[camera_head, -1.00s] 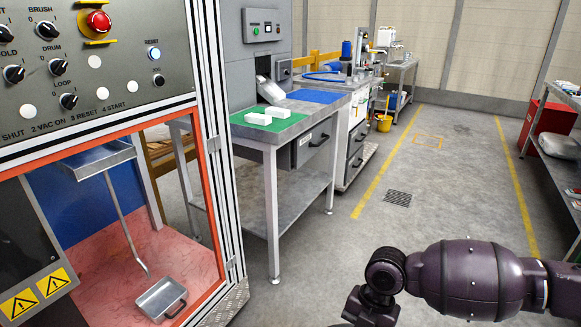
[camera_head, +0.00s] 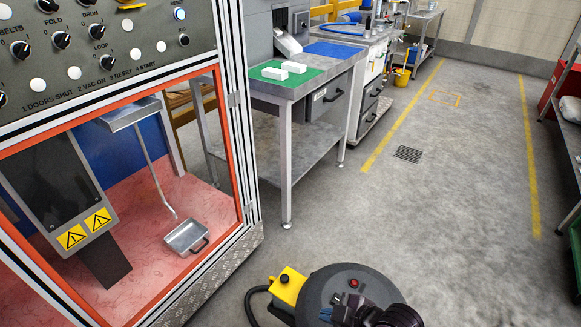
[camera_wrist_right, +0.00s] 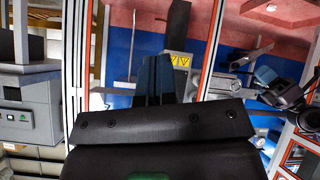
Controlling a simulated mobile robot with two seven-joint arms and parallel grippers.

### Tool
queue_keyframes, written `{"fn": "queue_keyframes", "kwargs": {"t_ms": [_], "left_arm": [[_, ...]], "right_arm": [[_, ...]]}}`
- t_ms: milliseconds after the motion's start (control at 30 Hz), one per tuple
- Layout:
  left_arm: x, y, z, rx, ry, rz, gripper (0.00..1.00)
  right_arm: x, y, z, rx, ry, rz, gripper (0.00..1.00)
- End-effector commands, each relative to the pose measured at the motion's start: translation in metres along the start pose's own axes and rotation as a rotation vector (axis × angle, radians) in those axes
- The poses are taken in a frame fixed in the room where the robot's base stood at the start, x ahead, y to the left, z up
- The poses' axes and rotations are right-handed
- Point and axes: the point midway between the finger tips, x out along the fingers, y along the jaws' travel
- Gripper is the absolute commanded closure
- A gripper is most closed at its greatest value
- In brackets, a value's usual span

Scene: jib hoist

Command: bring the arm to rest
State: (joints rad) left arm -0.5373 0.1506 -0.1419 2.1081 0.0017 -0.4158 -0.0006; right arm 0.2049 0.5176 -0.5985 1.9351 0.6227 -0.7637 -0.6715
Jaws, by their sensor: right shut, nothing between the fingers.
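In the head view the dark end of my right arm shows at the bottom edge, with my right gripper (camera_head: 328,314) partly cut off by the frame. It is low, in front of a dark round body with a yellow box on its side. In the right wrist view the fingers of my right gripper (camera_wrist_right: 155,75) are together, with nothing seen between them. They point toward the machine's framed opening, and I cannot tell the distance. My left gripper is not seen in the head view.
A machine cabinet (camera_head: 238,130) with a knob panel (camera_head: 110,68) stands at the left. A metal pan (camera_head: 186,237) lies inside it. A workbench with a green mat (camera_head: 262,75) and white blocks stands behind. Grey floor (camera_head: 440,220) is clear at right of centre.

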Motion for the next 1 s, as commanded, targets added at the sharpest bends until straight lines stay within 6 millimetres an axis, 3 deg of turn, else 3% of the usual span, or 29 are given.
{"fn": "queue_keyframes", "kwargs": {"t_ms": [267, 700, 833, 1000], "left_arm": [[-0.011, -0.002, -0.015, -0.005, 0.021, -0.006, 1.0], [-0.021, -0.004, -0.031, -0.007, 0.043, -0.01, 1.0], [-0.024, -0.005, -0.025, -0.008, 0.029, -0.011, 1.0], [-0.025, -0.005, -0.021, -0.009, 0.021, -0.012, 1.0]], "right_arm": [[-0.049, -0.009, 0.029, 0.349, 0.013, 0.267, 1.0], [-0.158, -0.05, 0.115, 0.773, -0.055, 0.682, 1.0], [-0.179, -0.062, 0.13, 0.822, -0.076, 0.747, 1.0], [-0.188, -0.067, 0.136, 0.841, -0.084, 0.775, 1.0]]}}
